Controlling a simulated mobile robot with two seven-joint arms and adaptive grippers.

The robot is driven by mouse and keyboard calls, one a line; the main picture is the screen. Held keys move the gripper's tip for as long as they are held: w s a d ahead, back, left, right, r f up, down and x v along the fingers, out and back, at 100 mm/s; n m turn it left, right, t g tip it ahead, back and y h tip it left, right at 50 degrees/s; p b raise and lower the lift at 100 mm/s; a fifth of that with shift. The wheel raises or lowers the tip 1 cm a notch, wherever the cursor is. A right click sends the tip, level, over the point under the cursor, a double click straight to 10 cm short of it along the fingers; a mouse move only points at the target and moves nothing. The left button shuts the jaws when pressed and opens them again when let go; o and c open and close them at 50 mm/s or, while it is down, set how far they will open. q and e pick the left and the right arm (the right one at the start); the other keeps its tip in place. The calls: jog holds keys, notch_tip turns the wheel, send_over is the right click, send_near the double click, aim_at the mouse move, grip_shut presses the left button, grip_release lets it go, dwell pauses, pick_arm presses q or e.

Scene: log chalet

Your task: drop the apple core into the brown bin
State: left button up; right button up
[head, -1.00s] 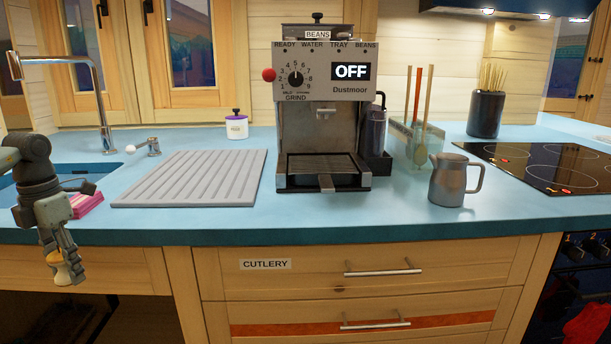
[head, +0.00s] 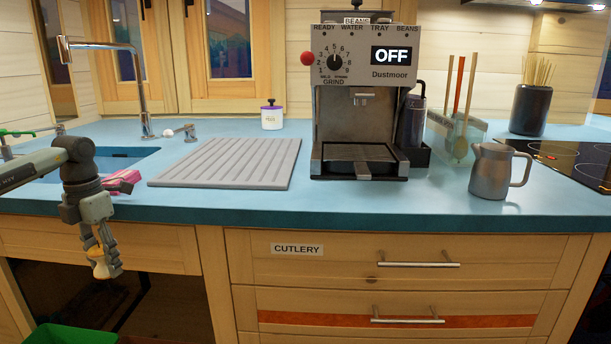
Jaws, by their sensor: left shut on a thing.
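My left gripper (head: 104,262) hangs pointing down at the left, in front of the counter's edge. It is shut on the apple core (head: 100,265), a small pale yellow piece showing between the fingers. The fingers hide part of the core. My right gripper is not in view.
A green bin (head: 68,335) shows its top at the lower left, in the open space under the counter. A pink sponge (head: 124,181) lies by the sink (head: 120,160). A ribbed drainboard (head: 228,163), coffee machine (head: 360,110) and metal jug (head: 492,172) stand on the counter.

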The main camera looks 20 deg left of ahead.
aim_at(100, 247)
pick_arm(q)
jog(key=shift+f, duration=0.15)
jog(key=o, duration=1.1)
notch_tip(100, 247, up, 11)
jog(key=shift+w+r, duration=0.1)
jog(key=shift+r, duration=0.4)
